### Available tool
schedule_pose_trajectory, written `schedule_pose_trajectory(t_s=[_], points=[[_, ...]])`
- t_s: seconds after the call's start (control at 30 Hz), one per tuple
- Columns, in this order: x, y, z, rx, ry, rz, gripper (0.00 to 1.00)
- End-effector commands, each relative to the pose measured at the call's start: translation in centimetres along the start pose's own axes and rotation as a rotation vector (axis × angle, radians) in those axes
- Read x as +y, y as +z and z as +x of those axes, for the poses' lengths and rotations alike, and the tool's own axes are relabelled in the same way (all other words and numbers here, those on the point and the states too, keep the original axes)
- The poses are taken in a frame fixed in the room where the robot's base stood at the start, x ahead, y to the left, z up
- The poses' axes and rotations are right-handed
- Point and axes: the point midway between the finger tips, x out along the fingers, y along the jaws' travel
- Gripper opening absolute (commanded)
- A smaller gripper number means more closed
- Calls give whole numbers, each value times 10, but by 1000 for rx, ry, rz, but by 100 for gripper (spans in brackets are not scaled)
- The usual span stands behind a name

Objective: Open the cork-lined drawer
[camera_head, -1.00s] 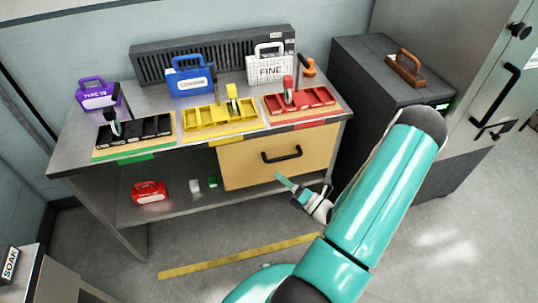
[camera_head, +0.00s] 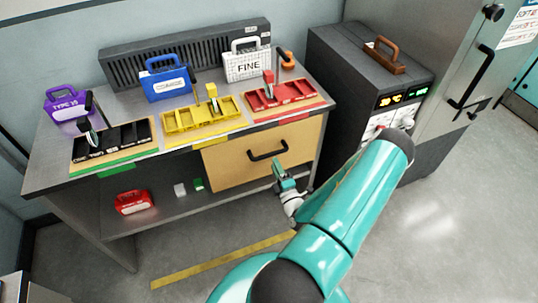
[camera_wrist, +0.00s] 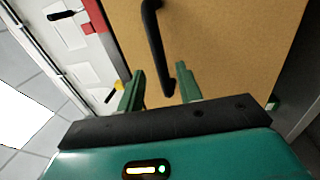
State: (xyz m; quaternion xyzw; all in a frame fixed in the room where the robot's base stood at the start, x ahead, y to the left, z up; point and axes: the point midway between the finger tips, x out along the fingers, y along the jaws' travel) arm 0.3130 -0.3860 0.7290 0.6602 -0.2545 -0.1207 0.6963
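The drawer (camera_head: 226,167) has a tan, cork-coloured front with a black bar handle (camera_head: 268,151), under the right part of the workbench. It looks closed; its inside is hidden. My gripper (camera_head: 280,172) is just in front of the drawer, below and a little right of the handle. In the wrist view the drawer front (camera_wrist: 225,45) fills the right side, and the handle (camera_wrist: 155,40) runs down the picture with its lower end between the fingertips. My gripper (camera_wrist: 160,82) is open there, with the two green fingers apart. I cannot tell whether they touch the handle.
The bench top (camera_head: 110,95) carries black, yellow and red trays and several cases. A red case (camera_head: 134,202) sits on the lower shelf. A dark cabinet (camera_head: 340,90) stands close on the right. The floor (camera_head: 420,235) in front is clear, with a yellow strip.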

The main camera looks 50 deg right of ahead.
Motion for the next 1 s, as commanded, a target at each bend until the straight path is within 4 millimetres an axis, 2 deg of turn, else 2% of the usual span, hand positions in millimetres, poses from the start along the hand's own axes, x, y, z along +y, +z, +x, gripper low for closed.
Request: schedule_pose_trajectory(t_s=[0.1,0.3,0.43,0.67,0.87,1.0], points=[[0,-2,25,4,2,-1,35],[0,-3,52,4,1,-2,35],[0,-4,60,4,0,-1,35],[-1,-4,60,4,0,0,35],[-1,-4,60,4,0,0,0],[-1,-4,60,4,0,0,0]])
